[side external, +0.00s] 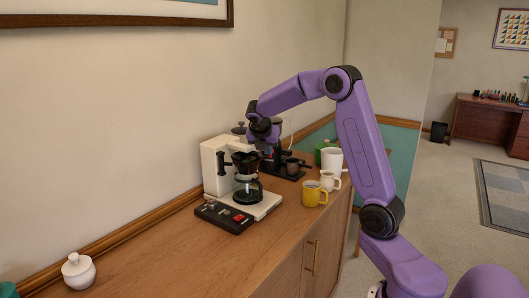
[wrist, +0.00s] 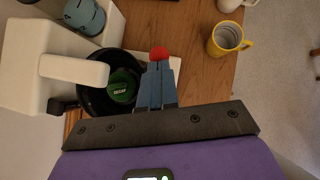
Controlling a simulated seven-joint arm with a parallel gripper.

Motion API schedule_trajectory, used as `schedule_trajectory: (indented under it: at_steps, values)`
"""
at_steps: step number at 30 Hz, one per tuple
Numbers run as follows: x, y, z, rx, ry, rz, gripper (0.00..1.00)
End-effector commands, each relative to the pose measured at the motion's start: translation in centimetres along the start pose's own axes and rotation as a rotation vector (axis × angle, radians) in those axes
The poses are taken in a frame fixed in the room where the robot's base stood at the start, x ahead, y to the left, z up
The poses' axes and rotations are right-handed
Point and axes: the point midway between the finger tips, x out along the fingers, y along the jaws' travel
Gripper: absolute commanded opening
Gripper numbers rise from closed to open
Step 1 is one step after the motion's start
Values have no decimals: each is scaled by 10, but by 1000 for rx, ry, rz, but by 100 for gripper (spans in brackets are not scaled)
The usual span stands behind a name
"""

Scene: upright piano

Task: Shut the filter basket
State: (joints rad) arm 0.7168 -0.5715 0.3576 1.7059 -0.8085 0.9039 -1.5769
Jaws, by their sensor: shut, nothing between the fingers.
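The white coffee maker (side external: 217,168) stands on the wooden cabinet against the wall. Its black filter basket (side external: 245,161) sits above the glass carafe (side external: 248,191). In the wrist view the round basket (wrist: 92,98) is beside the white body, partly under a white arm, with a green round thing inside. How far the basket stands out from the body is hard to tell. My gripper (wrist: 159,66) is shut and empty, its fingers just right of the basket rim; contact cannot be told. In the side view my wrist is above and behind the basket, the fingertips unclear.
A yellow mug (side external: 314,194), a white mug (side external: 330,180) and a white container (side external: 331,160) stand to the right. A dark machine stands behind. The cabinet top at left is mostly clear.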

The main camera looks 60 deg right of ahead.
Motion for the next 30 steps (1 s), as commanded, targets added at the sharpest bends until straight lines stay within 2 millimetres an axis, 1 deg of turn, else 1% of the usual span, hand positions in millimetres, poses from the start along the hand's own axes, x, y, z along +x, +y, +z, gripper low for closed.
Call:
schedule_trajectory:
  at_steps: [3, 8, 20, 25, 28, 30]
  values:
    - [11, 1, 13, -52, -1, 43, 0]
    - [18, 4, 22, -56, -1, 46, 0]
    - [19, 4, 23, -55, -1, 45, 0]
    - [12, 3, 17, -58, -1, 46, 0]
    - [0, 1, 8, -58, -1, 47, 0]
    - [-11, 0, -1, -59, -2, 49, 0]
